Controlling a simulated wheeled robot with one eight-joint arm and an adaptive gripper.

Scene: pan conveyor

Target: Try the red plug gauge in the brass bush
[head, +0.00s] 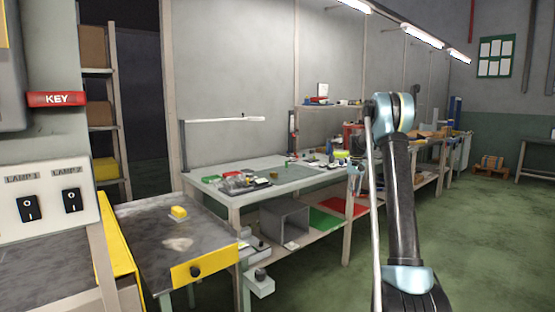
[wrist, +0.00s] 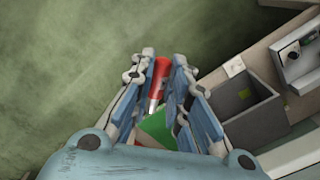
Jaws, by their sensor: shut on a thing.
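The red plug gauge (wrist: 160,76) shows in the wrist view between the two fingers of my gripper (wrist: 164,64). Its red handle is toward the top of the picture and a bright metal end points down toward the palm side. My gripper is shut on it, over the floor and the bench's lower shelf as seen from the wrist. In the head view a small brass-coloured spot (head: 274,175) lies on the workbench. It is too small to tell whether it is the brass bush. No bush shows in the wrist view.
The workbench (head: 234,192) carries clutter at its left and back. Its lower shelf holds a grey open box (head: 285,222), also in the wrist view (wrist: 245,98), and a green panel (head: 326,220). A yellow-edged table (head: 150,232) stands nearer left. Green floor (head: 480,215) is clear at right.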

